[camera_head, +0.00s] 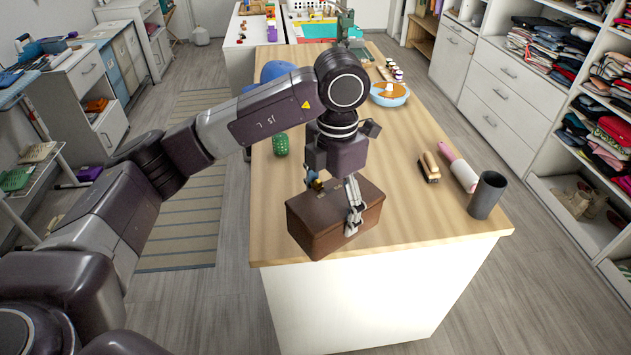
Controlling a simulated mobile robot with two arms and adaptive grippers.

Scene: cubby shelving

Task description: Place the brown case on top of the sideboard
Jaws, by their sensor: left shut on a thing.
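The brown case (318,223) is a boxy, lidded piece at the near end of a white unit with a light wooden top (430,225). My left gripper (352,208) comes down over the case from above and is shut on it, covering part of its top and right side. The case overlaps the near left edge of the wooden top in the picture. I cannot tell whether it touches the top or hangs just above it. I cannot tell which piece of furniture is the sideboard. My right gripper is not in view.
On the wooden top are a dark grey cup (487,195), a pink-and-white roller (457,168), a brush (429,168), a green holder (281,144) and a blue bowl (390,97). White drawers (490,90) and clothes shelves stand right. Grey floor lies left.

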